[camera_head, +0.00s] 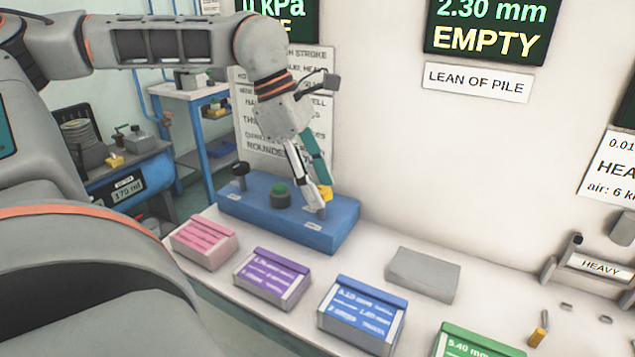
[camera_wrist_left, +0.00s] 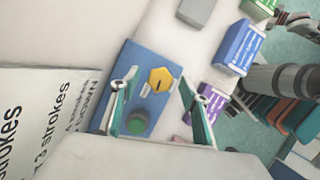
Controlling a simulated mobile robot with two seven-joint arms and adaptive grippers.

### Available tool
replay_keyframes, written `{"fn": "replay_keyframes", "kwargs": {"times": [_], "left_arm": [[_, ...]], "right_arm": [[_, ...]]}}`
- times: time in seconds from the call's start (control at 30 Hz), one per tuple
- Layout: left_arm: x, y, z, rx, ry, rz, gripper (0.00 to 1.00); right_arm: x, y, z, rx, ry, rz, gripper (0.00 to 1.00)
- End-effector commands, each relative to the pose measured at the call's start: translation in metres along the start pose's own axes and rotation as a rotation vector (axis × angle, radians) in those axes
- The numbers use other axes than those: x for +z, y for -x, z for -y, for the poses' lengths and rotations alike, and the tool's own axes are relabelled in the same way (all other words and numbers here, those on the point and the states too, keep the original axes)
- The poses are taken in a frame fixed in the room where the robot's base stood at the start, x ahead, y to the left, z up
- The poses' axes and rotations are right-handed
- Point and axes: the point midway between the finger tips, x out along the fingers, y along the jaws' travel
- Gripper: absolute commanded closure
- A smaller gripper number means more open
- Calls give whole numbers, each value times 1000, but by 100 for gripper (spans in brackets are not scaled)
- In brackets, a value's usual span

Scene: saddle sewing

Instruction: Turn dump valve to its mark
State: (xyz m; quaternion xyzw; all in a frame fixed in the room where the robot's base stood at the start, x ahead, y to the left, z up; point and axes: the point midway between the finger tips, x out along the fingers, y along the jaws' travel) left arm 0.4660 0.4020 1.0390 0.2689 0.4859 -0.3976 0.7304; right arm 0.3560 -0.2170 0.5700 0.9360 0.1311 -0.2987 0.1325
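A blue panel box (camera_head: 340,228) stands on the white bench against the wall. It bears a yellow knob (camera_head: 326,193), a green button (camera_head: 279,190) and a black knob (camera_head: 239,169). My left gripper (camera_head: 319,196) reaches down over the right end of the box, its fingertips at the yellow knob. In the left wrist view the yellow knob (camera_wrist_left: 160,80) looks hexagonal with a dark mark and lies between the spread fingers (camera_wrist_left: 158,78), with gaps on both sides. I cannot tell whether the fingertips are down around it or just above.
Pink (camera_head: 204,242), purple (camera_head: 271,278), blue (camera_head: 361,313) and green (camera_head: 470,343) labelled blocks line the bench front. A grey block (camera_head: 421,274) lies right of the panel box. A display (camera_head: 487,28) reading EMPTY hangs on the wall.

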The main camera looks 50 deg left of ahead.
Motion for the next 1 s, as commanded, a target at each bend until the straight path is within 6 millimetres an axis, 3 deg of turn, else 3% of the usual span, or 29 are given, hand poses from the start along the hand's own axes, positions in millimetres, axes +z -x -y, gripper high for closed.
{"fn": "replay_keyframes", "kwargs": {"times": [0.23,0.37,0.8,1.0], "left_arm": [[0,1,0,0,1,0,54],[0,12,-1,4,1,0,54],[0,95,-1,3,2,0,54],[0,116,-1,2,2,-1,54]], "right_arm": [[0,-1,0,-1,2,-2,100],[0,0,0,-1,0,-1,100],[0,0,0,0,-1,0,100],[0,0,0,0,-1,0,100]]}}
